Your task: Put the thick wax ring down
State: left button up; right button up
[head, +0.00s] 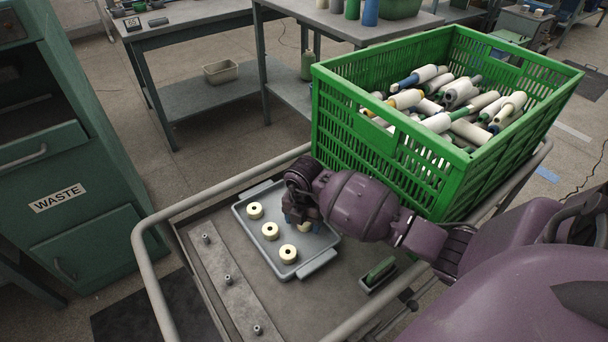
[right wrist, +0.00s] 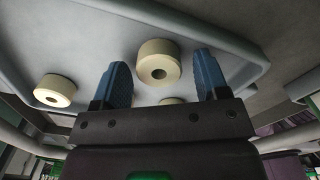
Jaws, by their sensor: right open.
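A grey-blue tray (head: 256,246) lies on the cart top and holds several cream wax rings. Three stand in a row: a far one (head: 255,210), a middle one (head: 270,231) and a near one (head: 288,253). Another ring (head: 304,228) shows partly under my right gripper (head: 300,221). In the right wrist view my blue fingers (right wrist: 161,60) are spread, with a thick-looking ring (right wrist: 158,62) on the tray in line with the gap, touching neither finger visibly. Another ring (right wrist: 55,91) lies left; one is mostly hidden behind the gripper. My left gripper is out of view.
A green crate (head: 390,150) full of yarn cones stands right behind the tray. A metal strip with pegs (head: 228,279) lies left of it. The cart rail (head: 152,275) borders the left. A green waste cabinet (head: 60,200) stands beyond.

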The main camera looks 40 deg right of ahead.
jog(key=shift+r, duration=0.45)
jog(key=r+p, duration=0.1)
jog(key=r, duration=0.1)
jog(key=shift+w+r+p, duration=0.2)
jog(key=shift+r+p, duration=0.2)
notch_tip(320, 180, up, 4)
jog(key=p, duration=0.2)
jog(key=shift+r+p, duration=0.2)
jog(key=shift+p, duration=0.1)
pick_arm(q)
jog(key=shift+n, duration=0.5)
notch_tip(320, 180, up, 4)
jog(key=p, duration=0.2)
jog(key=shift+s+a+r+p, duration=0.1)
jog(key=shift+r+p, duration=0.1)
jog(key=shift+p, duration=0.1)
pick_arm(e)
jog(key=r, duration=0.4)
jog(key=shift+s+r, duration=0.1)
jog(key=shift+s, duration=0.1)
